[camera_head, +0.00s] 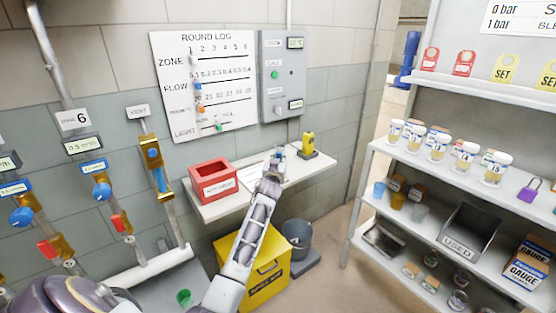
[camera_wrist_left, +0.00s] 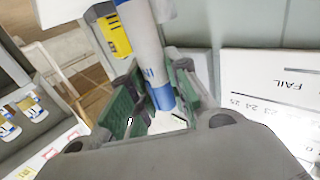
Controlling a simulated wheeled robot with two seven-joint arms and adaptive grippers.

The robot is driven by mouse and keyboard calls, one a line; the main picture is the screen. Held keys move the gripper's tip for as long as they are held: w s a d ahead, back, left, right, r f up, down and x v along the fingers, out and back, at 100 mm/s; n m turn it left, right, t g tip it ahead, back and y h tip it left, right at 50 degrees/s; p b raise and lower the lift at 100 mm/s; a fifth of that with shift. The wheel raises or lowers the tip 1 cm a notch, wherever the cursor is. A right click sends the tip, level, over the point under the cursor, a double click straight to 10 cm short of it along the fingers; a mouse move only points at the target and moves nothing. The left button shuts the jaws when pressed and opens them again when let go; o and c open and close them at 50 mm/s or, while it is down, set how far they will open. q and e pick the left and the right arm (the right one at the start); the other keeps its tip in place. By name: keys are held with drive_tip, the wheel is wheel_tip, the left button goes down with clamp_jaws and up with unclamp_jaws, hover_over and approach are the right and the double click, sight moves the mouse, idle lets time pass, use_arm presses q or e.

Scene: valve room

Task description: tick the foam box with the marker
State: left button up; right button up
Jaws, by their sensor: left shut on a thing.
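My left gripper (camera_head: 276,160) reaches over the white wall ledge (camera_head: 318,165). In the left wrist view its green-padded fingers (camera_wrist_left: 155,105) are shut on a white and blue marker (camera_wrist_left: 147,45). The blue end lies between the fingers, close to a white surface. A pale sheet (camera_head: 250,178) lies on the ledge beside the gripper, partly hidden by my arm. No foam box can be read on it, and I cannot tell whether the marker touches it. My right gripper does not show.
A red bin (camera_head: 213,181) stands on the ledge to the left, a yellow device (camera_head: 308,145) to the right. The round log board (camera_head: 203,88) and a grey panel (camera_head: 282,75) hang behind. A yellow box (camera_head: 262,275) and grey bucket (camera_head: 298,238) stand below; shelves stand right.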

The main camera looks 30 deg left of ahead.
use_arm(q)
drive_tip(key=shift+s+a+f+p, duration=0.1)
drive_tip(key=shift+s+a+p, duration=0.2)
drive_tip(key=shift+a, duration=0.3)
drive_tip(key=shift+s+a+p, duration=0.15)
drive_tip(key=shift+a+p, duration=0.2)
drive_tip(key=shift+a, duration=0.2)
idle(0.8)
drive_tip(key=shift+w+d, duration=0.4)
drive_tip(key=shift+d, duration=0.35)
idle(0.5)
idle(0.5)
drive_tip(key=shift+s, duration=0.55)
idle(0.5)
